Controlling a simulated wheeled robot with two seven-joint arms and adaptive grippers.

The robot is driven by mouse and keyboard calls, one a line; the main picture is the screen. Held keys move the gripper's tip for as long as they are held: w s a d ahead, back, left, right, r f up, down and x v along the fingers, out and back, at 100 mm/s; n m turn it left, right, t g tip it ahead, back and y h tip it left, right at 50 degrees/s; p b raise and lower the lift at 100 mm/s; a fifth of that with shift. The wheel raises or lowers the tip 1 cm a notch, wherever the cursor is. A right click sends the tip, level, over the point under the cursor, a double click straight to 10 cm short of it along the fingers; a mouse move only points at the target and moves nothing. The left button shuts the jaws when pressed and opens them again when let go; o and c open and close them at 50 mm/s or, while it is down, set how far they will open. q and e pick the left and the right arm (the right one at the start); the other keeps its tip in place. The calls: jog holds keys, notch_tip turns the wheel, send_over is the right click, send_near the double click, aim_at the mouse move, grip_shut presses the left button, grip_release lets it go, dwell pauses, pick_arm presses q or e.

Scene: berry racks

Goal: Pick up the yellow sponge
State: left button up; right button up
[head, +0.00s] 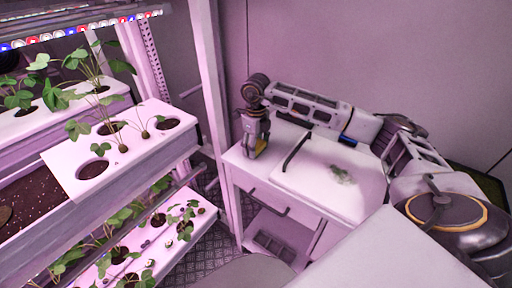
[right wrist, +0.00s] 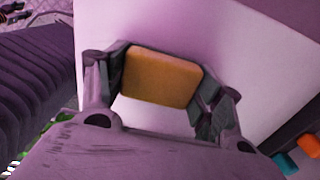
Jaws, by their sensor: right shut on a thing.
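The yellow sponge (right wrist: 160,77) sits between the two fingers of my right gripper in the right wrist view, a finger at each side of it. My right gripper (right wrist: 162,85) is shut on it. In the head view my right gripper (head: 256,150) points down at the left end of the white cabinet top (head: 318,205), and only a small yellowish patch of the sponge shows there. I cannot tell whether the sponge touches the top. My left gripper is not in view.
A dark handle-like bar (head: 294,151) and a small green plant piece (head: 341,175) are on the cabinet top. White racks with potted plants (head: 128,138) stand at the left, beside a white post (head: 212,90). The front of the cabinet top is mostly clear.

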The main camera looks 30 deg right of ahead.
jog(key=shift+r, duration=0.2)
notch_tip(320, 180, up, 10)
jog(key=shift+f, duration=0.15)
dwell(0.4)
jog(key=shift+o, duration=1)
jog(key=shift+c, duration=1.3)
jog(key=shift+f, duration=0.1)
